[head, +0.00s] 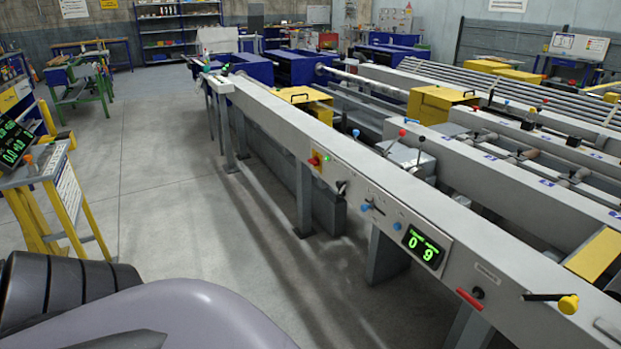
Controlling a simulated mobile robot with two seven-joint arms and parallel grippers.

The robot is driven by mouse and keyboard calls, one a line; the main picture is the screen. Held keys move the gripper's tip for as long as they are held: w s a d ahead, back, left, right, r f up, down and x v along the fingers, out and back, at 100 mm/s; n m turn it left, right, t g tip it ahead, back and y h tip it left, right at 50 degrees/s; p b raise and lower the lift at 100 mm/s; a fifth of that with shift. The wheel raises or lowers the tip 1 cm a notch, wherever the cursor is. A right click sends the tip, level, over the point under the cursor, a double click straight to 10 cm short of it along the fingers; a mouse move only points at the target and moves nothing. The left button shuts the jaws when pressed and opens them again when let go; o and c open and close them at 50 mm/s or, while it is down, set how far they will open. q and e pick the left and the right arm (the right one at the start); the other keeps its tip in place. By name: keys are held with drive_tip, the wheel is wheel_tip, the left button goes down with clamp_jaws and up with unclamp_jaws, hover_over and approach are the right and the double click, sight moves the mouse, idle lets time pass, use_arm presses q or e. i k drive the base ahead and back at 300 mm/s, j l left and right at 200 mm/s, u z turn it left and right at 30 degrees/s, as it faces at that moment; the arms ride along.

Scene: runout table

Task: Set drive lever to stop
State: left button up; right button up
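A long grey runout table (277,118) runs from the back left to the front right. Its front panel carries a blue-knobbed lever (366,207), a small black lever (341,186), a red handle (469,299) and a yellow-knobbed lever (567,304) with a dark horizontal rod. A green-lit display (424,245) reads 0 9. I cannot tell which of these is the drive lever, and no stop marking is readable. Neither gripper is in view; only parts of my own body show at the bottom left.
A yellow-legged control stand (52,178) with a lit display and knobbed levers is at the left. Grey table legs (303,198) stand along the near side. The concrete floor (160,150) between stand and table is clear. A green-framed bench (78,85) stands farther back.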

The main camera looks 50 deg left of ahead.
sight(340, 185)
drive_tip(key=u, duration=1.5)
drive_tip(key=z, duration=0.45)
drive_tip(key=i+j+z, duration=0.2)
drive_tip(key=z, duration=0.2)
drive_tip(key=i+j+z, duration=0.15)
drive_tip(key=j+z, duration=0.25)
drive_tip(key=i+j+z, duration=0.15)
drive_tip(key=j, duration=0.15)
drive_tip(key=i+j+z, duration=0.15)
drive_tip(key=j, duration=0.2)
drive_tip(key=i+j, duration=0.1)
drive_tip(key=j, duration=0.35)
drive_tip(key=i+j, duration=0.15)
drive_tip(key=j, duration=0.25)
drive_tip(key=i+j+z, duration=0.1)
drive_tip(key=j, duration=0.35)
